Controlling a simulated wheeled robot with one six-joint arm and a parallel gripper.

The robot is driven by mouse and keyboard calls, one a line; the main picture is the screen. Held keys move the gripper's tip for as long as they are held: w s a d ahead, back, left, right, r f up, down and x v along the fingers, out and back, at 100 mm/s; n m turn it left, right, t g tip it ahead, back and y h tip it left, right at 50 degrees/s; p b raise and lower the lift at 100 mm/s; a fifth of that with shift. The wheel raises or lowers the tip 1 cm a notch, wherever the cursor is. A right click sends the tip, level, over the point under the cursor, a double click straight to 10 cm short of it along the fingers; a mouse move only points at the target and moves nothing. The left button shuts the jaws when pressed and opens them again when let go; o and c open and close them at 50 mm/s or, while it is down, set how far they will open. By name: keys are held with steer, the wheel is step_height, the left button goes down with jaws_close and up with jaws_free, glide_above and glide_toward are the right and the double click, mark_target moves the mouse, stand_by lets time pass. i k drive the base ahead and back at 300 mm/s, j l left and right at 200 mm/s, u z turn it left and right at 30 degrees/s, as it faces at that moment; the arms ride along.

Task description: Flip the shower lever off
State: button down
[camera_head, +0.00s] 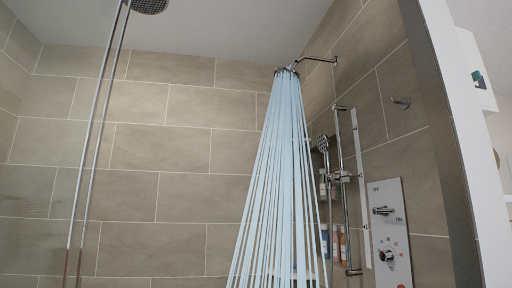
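Water runs in pale blue streams (275,180) from the shower head (287,70) on a wall arm at the upper middle. A light grey control panel (403,250) is on the right tiled wall. Its upper chrome lever (383,210) lies roughly level, with an OFF label above it and an ON label to its lower right. A round chrome knob (386,255) with small marks around it is lower on the panel. My gripper is not in view, so its state and distance from the lever do not show.
A hand shower (322,145) hangs on a vertical rail (343,205) left of the panel. Bottles (342,244) stand in a wall niche behind it. Thin metal uprights (97,130) cross the left side. A grey and white frame edge (445,130) borders the right.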

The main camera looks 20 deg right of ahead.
mark_target(382, 210)
steer(key=k+l+z, duration=0.2)
steer(key=k, duration=0.3)
steer(key=k+l+z, duration=0.2)
steer(key=k, duration=0.3)
steer(key=l, duration=0.05)
